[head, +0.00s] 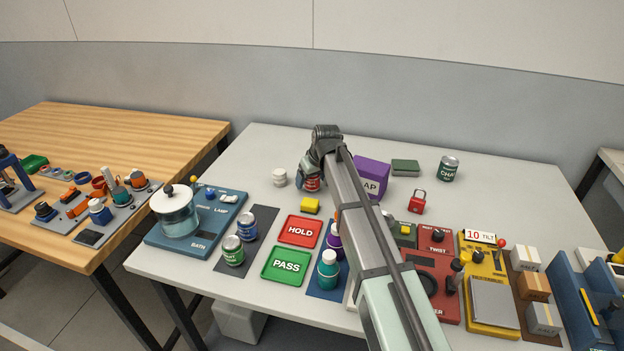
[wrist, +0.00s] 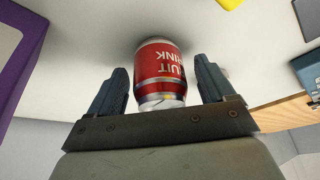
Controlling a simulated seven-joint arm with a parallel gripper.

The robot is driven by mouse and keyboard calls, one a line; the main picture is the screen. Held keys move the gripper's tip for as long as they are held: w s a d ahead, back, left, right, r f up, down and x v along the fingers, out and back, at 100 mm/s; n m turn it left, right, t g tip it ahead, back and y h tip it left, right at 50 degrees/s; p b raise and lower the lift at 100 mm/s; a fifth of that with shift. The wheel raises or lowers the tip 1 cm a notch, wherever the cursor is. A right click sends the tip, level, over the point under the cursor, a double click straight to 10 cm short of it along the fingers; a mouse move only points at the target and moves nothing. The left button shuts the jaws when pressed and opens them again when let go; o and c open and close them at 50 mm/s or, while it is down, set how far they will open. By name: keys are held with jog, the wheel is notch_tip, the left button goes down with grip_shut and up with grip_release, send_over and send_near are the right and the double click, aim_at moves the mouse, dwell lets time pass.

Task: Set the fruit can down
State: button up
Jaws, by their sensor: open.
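The fruit can (head: 312,185) is red with silver rims and stands on the white table, partly hidden by my arm in the head view. In the wrist view the can (wrist: 160,72) shows its "FRUIT DRINK" label upside down. My gripper (wrist: 161,70) is open, with one finger on each side of the can and a gap visible on the right. In the head view my gripper (head: 308,174) is at the can, its fingers mostly hidden.
Red HOLD (head: 300,231) and green PASS (head: 286,266) mats lie nearer. The back left of the table is clear.

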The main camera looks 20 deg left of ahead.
jog(key=v, duration=1.2)
